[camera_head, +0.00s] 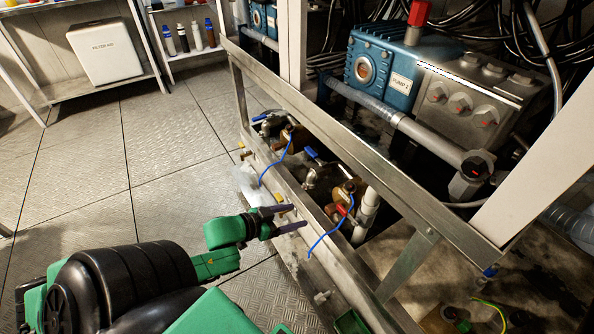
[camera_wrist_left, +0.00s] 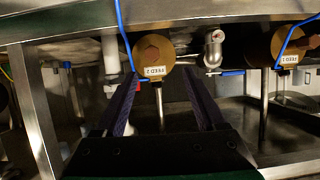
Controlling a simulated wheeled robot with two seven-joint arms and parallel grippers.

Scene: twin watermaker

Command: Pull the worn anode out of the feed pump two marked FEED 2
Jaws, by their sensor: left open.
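A round brass pump end with a darker brown centre (camera_wrist_left: 153,52) shows in the left wrist view, with a white label (camera_wrist_left: 154,71) that appears to read FEED 2. In the head view this brass end (camera_head: 347,190) is seen from above, beside a red valve handle and a white pipe. A blue wire (camera_wrist_left: 125,32) runs to it. My left gripper (camera_head: 290,218) is open and empty, apart from the pump and in front of the steel frame. In the left wrist view its fingers (camera_wrist_left: 160,105) stand either side below the brass end. The anode cannot be told apart from the cap. My right gripper is out of view.
A second labelled brass pump end (camera_wrist_left: 287,42) stands to the right, farther off in the head view (camera_head: 290,138). The steel frame rail (camera_head: 335,142) runs above the pumps. A blue pump (camera_head: 385,65) sits behind it. The floor at left is clear.

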